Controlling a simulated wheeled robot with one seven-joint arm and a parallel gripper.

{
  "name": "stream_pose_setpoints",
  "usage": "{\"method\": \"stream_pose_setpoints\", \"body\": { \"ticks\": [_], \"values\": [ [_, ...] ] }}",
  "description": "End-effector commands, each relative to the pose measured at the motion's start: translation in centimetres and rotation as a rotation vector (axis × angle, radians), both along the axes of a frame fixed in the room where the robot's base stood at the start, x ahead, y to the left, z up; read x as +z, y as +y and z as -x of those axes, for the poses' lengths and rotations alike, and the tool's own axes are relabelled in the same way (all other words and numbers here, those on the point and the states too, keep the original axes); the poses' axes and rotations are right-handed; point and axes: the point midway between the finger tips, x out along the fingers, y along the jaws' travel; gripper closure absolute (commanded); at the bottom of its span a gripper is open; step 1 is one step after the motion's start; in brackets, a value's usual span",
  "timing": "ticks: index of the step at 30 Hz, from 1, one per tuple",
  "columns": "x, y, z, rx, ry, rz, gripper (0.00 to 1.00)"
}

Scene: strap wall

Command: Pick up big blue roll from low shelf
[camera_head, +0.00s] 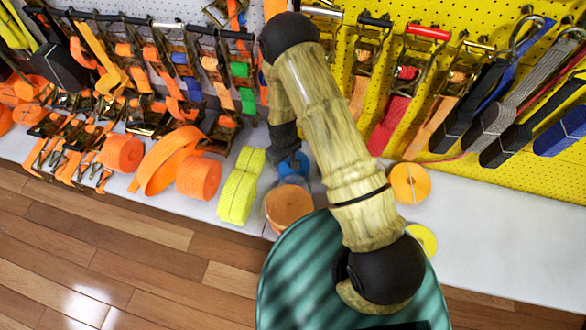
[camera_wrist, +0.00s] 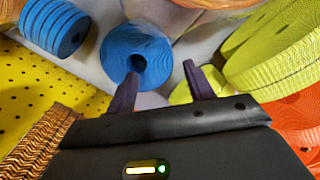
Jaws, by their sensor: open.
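A blue roll (camera_wrist: 137,45) with a dark centre hole is in the upper middle of the wrist view. In the head view a blue roll (camera_head: 293,168) shows on the white shelf (camera_head: 480,225), partly covered by my arm's end. A second blue roll (camera_wrist: 53,27), ribbed, is at upper left of the wrist view; I cannot tell which is the big one. My gripper (camera_wrist: 162,71) is open with nothing between its fingers. Its left finger overlaps the front of the middle blue roll near the hole; its right finger is to the right of it. Contact is unclear.
Yellow rolls (camera_wrist: 265,50) are close to the right finger, with an orange roll (camera_wrist: 300,122) beyond. In the head view an orange roll (camera_head: 289,207) stands beside the blue one. Yellow pegboard (camera_head: 440,60) with hanging straps rises behind. The shelf's right part is clear.

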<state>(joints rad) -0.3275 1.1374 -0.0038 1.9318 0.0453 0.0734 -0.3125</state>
Motion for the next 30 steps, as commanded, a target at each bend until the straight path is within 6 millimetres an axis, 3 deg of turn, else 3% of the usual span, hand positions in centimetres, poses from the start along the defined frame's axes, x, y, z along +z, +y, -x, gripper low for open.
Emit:
{"method": "stream_pose_setpoints", "body": {
  "ticks": [1,4,18,30],
  "values": [
    [-1.3,0.0,0.0,0.000,0.001,0.001,0.47],
    [-2.7,0.0,0.0,0.001,0.000,0.000,0.47],
    [-3.6,0.0,-0.1,0.001,-0.001,-0.001,0.47],
    [-8.4,-0.1,-0.5,0.000,-0.001,-0.001,0.47]
  ]
}}
